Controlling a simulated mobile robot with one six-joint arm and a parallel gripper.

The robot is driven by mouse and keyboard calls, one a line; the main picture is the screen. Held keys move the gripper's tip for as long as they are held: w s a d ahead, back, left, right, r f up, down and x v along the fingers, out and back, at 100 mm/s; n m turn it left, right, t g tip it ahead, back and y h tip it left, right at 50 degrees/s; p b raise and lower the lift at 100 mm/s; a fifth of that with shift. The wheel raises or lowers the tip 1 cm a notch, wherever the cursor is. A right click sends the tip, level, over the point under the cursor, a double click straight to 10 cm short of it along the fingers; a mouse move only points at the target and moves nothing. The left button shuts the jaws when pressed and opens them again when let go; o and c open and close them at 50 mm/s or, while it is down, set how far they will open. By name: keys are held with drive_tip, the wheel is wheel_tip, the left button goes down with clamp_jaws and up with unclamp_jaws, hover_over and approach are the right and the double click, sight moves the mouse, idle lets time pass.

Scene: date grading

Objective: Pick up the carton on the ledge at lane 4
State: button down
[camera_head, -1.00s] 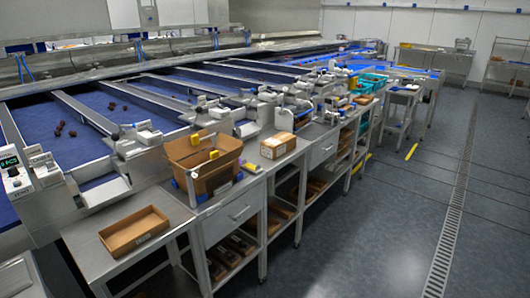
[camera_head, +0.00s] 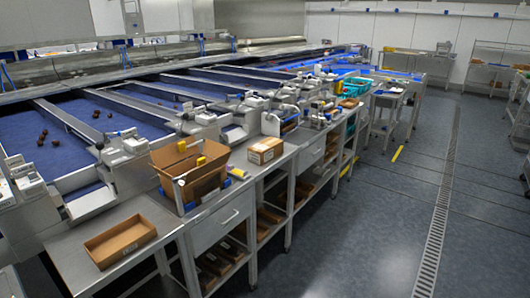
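A small closed brown carton (camera_head: 266,151) with a pale label sits on the steel ledge beside the lanes, near the picture's middle. A larger open cardboard box (camera_head: 187,181) with yellow items at its top stands nearer, to its left. A shallow open cardboard tray (camera_head: 121,242) lies on the nearest bench. I cannot read lane numbers, so I cannot tell which of these is at lane 4. My gripper is not in view.
Blue sorting lanes (camera_head: 66,150) with a few dark dates run along the left. Shelves under the benches hold brown trays (camera_head: 213,262). Teal crates (camera_head: 357,87) stand farther back. The grey floor (camera_head: 350,235) to the right is open, with a long drain grate (camera_head: 436,215).

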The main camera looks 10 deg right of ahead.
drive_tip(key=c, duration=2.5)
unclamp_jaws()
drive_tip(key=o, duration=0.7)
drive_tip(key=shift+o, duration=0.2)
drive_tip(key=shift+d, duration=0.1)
